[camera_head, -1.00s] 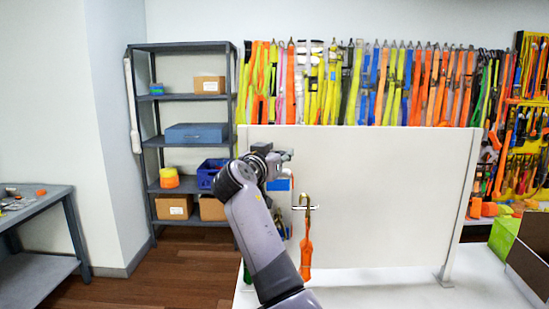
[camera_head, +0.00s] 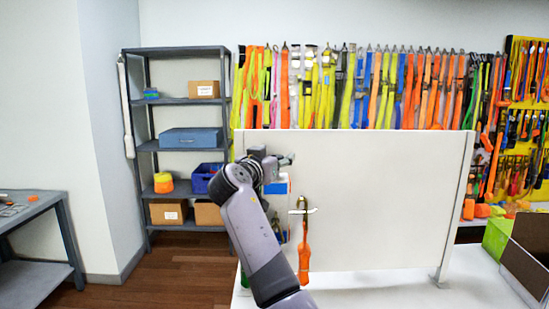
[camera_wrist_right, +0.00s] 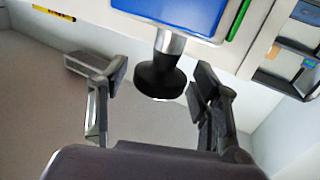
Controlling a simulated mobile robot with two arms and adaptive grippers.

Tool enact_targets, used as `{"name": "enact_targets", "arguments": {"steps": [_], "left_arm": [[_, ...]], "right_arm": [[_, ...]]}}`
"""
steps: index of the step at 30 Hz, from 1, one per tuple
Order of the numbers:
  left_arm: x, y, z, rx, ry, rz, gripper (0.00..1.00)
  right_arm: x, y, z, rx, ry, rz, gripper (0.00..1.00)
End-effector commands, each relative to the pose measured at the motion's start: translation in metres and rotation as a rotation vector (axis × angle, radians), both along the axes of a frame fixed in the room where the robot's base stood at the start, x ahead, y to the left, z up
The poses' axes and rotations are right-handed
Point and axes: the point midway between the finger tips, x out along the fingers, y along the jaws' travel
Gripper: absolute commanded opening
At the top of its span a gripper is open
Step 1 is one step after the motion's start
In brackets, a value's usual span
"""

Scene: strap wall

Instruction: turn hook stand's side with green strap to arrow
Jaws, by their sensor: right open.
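The hook stand is mostly hidden behind my right arm in the head view. A bit of green (camera_head: 246,277), perhaps the green strap, shows low behind my arm. My right gripper (camera_head: 274,160) is at the stand's top, open. In the right wrist view, a black knob (camera_wrist_right: 160,80) on a metal post lies between its open fingers, with gaps showing at both sides. I cannot make out the arrow. My left gripper is not in view.
A white panel (camera_head: 390,195) stands upright on the white table (camera_head: 390,290) behind the stand. A green box (camera_head: 497,238) and a dark-sided box (camera_head: 527,262) are at the right. Straps hang on the back wall. The table front is clear right of my arm.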

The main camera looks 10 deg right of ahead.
Motion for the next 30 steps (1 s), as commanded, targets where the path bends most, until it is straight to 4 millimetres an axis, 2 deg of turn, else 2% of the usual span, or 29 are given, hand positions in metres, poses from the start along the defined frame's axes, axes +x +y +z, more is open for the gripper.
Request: {"name": "enact_targets", "arguments": {"steps": [8,21,25,30], "left_arm": [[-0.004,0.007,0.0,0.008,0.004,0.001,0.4],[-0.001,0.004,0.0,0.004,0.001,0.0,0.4],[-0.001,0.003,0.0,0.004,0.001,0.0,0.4],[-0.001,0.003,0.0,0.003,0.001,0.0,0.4]], "right_arm": [[0.0,0.0,0.007,-0.001,-0.001,-0.001,0.57],[0.0,0.0,0.084,-0.001,0.0,0.0,0.57],[0.0,0.0,0.096,0.0,0.0,0.0,0.57],[0.0,0.0,0.1,0.0,0.001,0.0,0.57]]}}
